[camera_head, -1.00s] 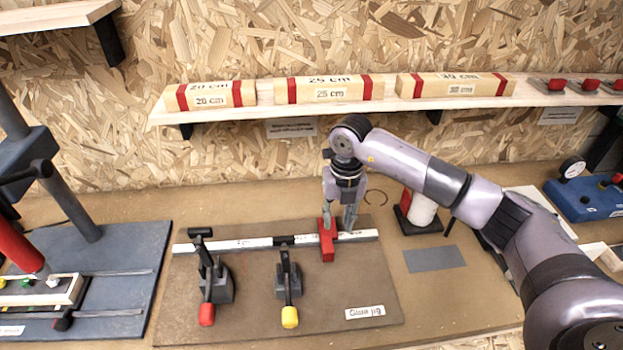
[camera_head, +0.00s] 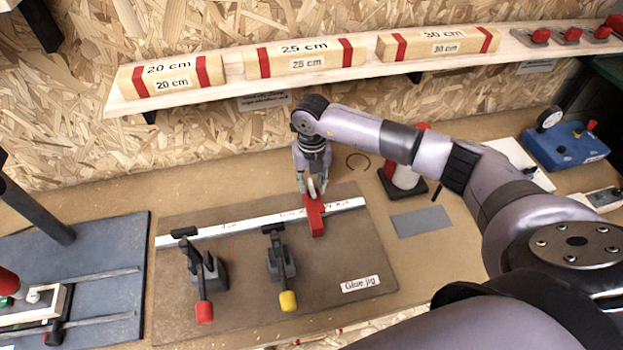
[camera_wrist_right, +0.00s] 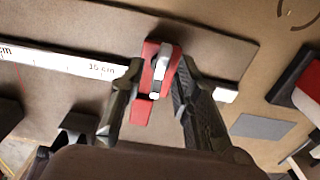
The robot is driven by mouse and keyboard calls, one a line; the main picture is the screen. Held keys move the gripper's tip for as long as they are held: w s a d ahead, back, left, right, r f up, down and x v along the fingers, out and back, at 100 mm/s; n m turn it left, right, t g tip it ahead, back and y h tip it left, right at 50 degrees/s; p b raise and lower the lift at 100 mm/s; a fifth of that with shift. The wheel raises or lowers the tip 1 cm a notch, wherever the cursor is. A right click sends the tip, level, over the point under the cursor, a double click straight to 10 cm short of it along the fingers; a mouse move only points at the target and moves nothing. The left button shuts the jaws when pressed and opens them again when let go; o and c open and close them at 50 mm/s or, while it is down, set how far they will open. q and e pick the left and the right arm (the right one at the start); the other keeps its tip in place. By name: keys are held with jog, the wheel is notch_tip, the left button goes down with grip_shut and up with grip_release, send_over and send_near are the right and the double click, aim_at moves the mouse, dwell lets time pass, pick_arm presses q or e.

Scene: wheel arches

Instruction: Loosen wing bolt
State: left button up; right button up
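The wing bolt is a small bright metal piece on top of the red stop block (camera_head: 315,222), which sits across the white ruler (camera_head: 215,231) of the glue jig. In the right wrist view the wing bolt (camera_wrist_right: 162,66) stands on the red block (camera_wrist_right: 144,108), between my right gripper's fingers. My right gripper (camera_head: 313,186) points down over the block. In the right wrist view its fingers (camera_wrist_right: 160,72) are apart on either side of the bolt, with a visible gap on the left. Contact on the right side is unclear. My left gripper is not in view.
Two toggle clamps, red-handled (camera_head: 204,308) and yellow-handled (camera_head: 288,298), stand on the jig board in front of the ruler. A shelf (camera_head: 235,85) with labelled blocks runs behind. A grey plate (camera_head: 421,221) lies to the right, and a blue device (camera_head: 566,150) stands farther right.

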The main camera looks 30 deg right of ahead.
jog(key=c, duration=0.4)
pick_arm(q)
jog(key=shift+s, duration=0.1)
pick_arm(e)
grip_shut()
